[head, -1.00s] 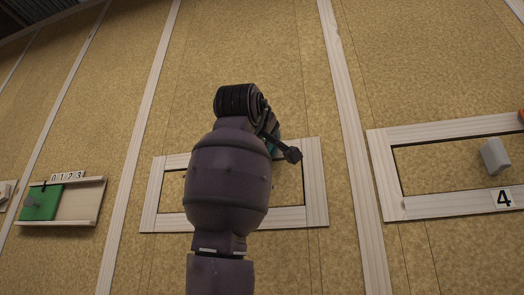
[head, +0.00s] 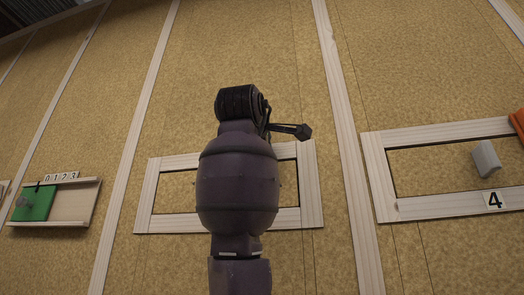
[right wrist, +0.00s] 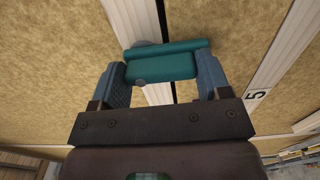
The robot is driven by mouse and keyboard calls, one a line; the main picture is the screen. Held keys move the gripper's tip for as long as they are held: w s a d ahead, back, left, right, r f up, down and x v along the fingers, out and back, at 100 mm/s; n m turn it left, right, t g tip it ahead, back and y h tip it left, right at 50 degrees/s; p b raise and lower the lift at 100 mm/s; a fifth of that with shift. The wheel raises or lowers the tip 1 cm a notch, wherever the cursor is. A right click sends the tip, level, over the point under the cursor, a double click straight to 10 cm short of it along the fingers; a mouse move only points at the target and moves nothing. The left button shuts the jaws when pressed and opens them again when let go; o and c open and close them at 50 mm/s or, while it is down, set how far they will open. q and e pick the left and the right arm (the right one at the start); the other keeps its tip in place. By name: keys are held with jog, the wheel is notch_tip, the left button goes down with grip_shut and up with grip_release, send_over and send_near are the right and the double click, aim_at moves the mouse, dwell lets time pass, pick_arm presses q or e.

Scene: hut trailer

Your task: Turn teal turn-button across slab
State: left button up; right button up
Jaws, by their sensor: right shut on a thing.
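The teal turn-button (right wrist: 162,68) shows in the right wrist view, between the two blue-grey fingers of my right gripper (right wrist: 162,76), which is shut on it. Its teal bar lies across a dark gap and a pale wooden strip (right wrist: 131,22). In the head view my right arm covers the button and gripper. The slab there is a tan panel (head: 172,198) inside a pale wooden frame (head: 145,197), partly hidden by the arm. My left gripper is in neither view.
A green slider (head: 34,203) sits on a numbered rail at the left.

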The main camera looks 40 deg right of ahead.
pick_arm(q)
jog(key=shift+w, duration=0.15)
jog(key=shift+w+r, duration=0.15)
pick_arm(e)
jog(key=o, duration=0.9)
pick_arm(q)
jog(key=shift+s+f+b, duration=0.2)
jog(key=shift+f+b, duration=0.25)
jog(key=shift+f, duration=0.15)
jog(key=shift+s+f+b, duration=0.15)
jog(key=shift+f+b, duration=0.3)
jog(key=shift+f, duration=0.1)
pick_arm(e)
jog(key=v, duration=1)
jog(key=shift+s+a, duration=0.25)
jog(key=shift+s, duration=0.05)
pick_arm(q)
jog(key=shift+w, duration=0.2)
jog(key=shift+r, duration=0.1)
